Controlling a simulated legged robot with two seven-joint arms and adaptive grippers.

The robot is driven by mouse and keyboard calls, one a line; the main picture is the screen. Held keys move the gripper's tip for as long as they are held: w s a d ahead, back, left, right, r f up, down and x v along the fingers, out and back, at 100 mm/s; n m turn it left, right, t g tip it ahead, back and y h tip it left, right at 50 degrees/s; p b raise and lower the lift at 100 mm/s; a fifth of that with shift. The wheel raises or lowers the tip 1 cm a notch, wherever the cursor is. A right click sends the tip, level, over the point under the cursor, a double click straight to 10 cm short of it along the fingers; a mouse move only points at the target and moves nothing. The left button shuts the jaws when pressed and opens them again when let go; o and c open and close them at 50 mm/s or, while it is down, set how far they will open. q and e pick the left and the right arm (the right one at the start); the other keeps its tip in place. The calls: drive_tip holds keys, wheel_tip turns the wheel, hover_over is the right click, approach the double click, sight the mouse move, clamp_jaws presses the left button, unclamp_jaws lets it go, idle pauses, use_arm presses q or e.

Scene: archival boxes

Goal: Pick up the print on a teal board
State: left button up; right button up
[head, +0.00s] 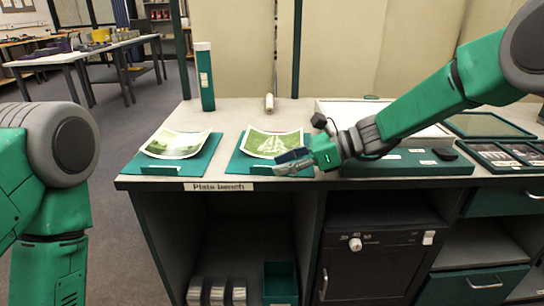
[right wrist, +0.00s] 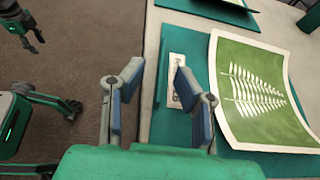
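Two curled prints lie on teal boards on the bench. The left print (head: 178,143) is pale green on its board (head: 205,160). The right print (head: 270,143), green with a white fern shape, lies on its board (head: 240,162); in the right wrist view the print (right wrist: 262,95) has raised, curled edges and its board (right wrist: 212,140) shows beside it. My right gripper (head: 293,160) is at the right print's near edge; in the right wrist view its fingers (right wrist: 158,80) are apart and empty, left of the print. My left gripper (right wrist: 34,42) hangs over the floor, fingers apart.
The bench front carries a "Plate bench" label (head: 219,187). A tall teal box (head: 205,77) stands behind the left print. A white tray (head: 435,132) and framed dark plates (head: 510,153) lie to the right. Open floor lies left of the bench.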

drive_tip(key=b+x, duration=0.1)
drive_tip(key=x, duration=0.2)
drive_tip(key=shift+w+f, duration=0.1)
drive_tip(key=shift+w, duration=0.05)
drive_tip(key=shift+d, duration=0.1)
clamp_jaws()
